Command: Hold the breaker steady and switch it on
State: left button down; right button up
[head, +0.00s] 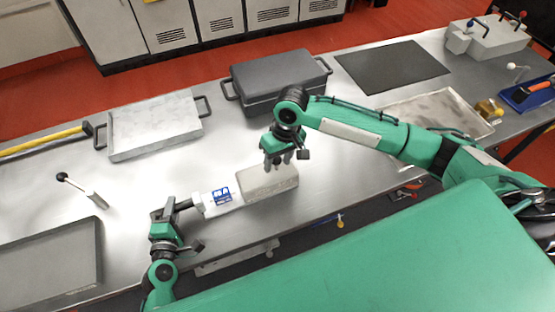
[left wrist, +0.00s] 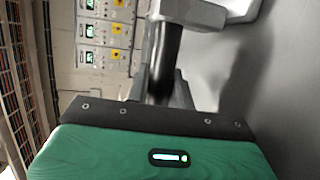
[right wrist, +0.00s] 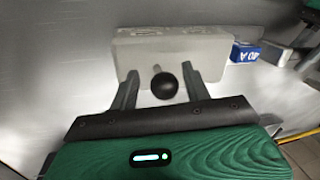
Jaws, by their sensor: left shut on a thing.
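The breaker is a pale block (head: 268,182) on the steel table. In the right wrist view, the breaker (right wrist: 172,48) has a short lever with a round black knob (right wrist: 165,84). My right gripper (head: 278,161) is above the block, pointing down, its fingers apart on either side of the knob with gaps showing. A white piece with a blue label (head: 220,195) adjoins the block's left end. My left gripper (head: 172,211) is shut on the dark bar (head: 183,205) at that piece's left end. The bar (left wrist: 165,60) also shows in the left wrist view.
A grey tray (head: 155,125), a dark lidded case (head: 275,82) and a black mat (head: 392,66) lie behind. A black-knobbed lever (head: 82,190) and another tray (head: 50,262) are at left. A switch box (head: 487,38) stands far right.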

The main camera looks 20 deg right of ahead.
pick_arm(q)
jog(key=shift+s+f, duration=0.1)
jog(key=shift+f, duration=0.3)
jog(key=shift+a, duration=0.1)
pick_arm(e)
notch_tip(320, 180, up, 12)
jog(key=d, duration=0.2)
jog(key=shift+d, duration=0.15)
jog(key=shift+w+f, duration=0.1)
pick_arm(q)
jog(key=c, duration=1.4)
grip_release()
jog(key=shift+c, duration=0.2)
jog(key=o, duration=0.3)
jog(key=shift+w+r, duration=0.1)
jog(key=shift+w, duration=0.1)
pick_arm(e)
jog(key=shift+w, duration=0.15)
pick_arm(q)
jog(key=shift+s+r, duration=0.1)
jog(key=shift+s, duration=0.05)
jog(key=v, duration=1.1)
jog(key=shift+s+a, duration=0.15)
jog(key=shift+s, duration=0.2)
